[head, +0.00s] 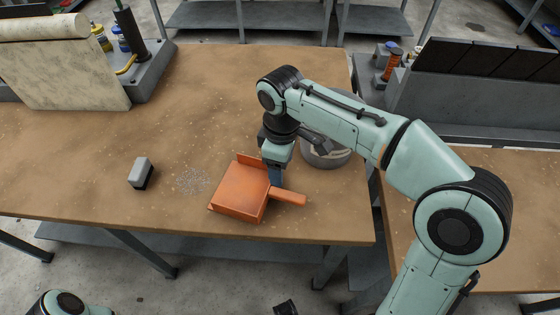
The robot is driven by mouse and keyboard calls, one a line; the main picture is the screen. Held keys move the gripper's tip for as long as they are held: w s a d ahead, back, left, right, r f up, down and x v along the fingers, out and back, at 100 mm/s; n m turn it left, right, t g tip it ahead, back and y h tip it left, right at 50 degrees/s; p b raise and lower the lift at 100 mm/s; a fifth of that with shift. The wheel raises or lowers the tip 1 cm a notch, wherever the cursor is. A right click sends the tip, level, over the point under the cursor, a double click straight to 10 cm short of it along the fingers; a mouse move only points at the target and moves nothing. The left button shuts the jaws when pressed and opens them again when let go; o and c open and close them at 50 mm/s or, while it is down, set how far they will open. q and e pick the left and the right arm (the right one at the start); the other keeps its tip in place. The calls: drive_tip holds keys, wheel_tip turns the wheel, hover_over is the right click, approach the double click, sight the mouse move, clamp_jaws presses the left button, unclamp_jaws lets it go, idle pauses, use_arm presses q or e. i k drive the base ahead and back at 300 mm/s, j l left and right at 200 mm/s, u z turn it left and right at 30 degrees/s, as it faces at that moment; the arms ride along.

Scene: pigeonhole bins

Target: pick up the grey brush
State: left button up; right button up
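The grey brush (141,172), a small block with a light grey top and dark underside, lies on the brown worktop at the left. An orange dustpan (240,194) lies to its right, with its handle pointing right. My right gripper (276,181) points down at the rear of the dustpan, where the handle begins. One finger shows there; whether the fingers are closed on the dustpan is hidden. The brush is well to the left of this gripper, apart from it. Part of my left arm shows at the bottom left edge; its gripper is not seen.
A patch of pale crumbs (192,180) lies between brush and dustpan. A round grey container (325,154) stands behind my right arm, partly hidden. The worktop around the brush is clear.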

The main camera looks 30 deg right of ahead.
sight(139, 177)
drive_tip(key=k, duration=1)
